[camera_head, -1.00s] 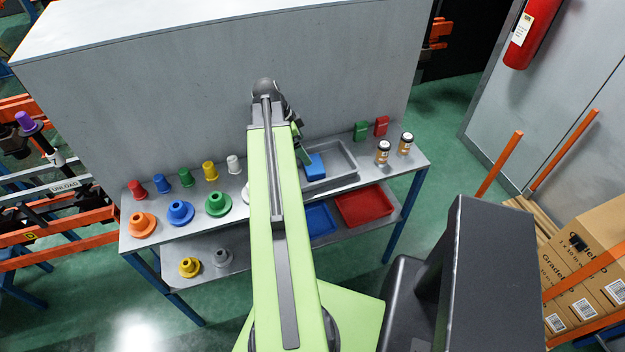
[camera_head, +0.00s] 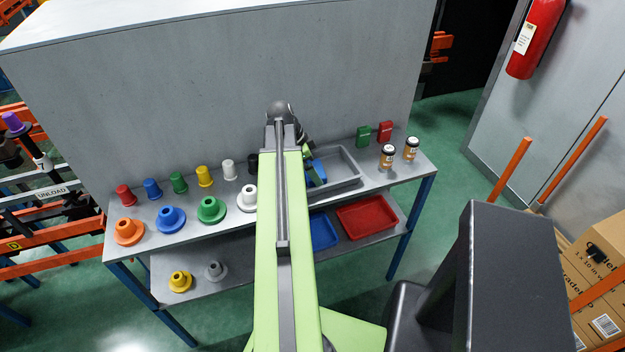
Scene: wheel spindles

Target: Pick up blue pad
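The blue pad (camera_head: 319,170) shows as a small blue patch at the left part of the grey tray (camera_head: 349,158) on the bench top. My green arm reaches over the bench and hides part of the pad and the tray's left end. My gripper (camera_head: 309,172) is down at the pad, mostly hidden by the arm. I cannot tell whether its fingers touch the pad or whether they are open or shut.
A green block (camera_head: 363,137), a red block (camera_head: 385,131) and two small jars (camera_head: 388,157) stand right of the tray. Several coloured spindles and flanged hubs (camera_head: 171,219) line the left. Below are blue (camera_head: 322,232) and red (camera_head: 367,217) trays. A grey wall rises behind.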

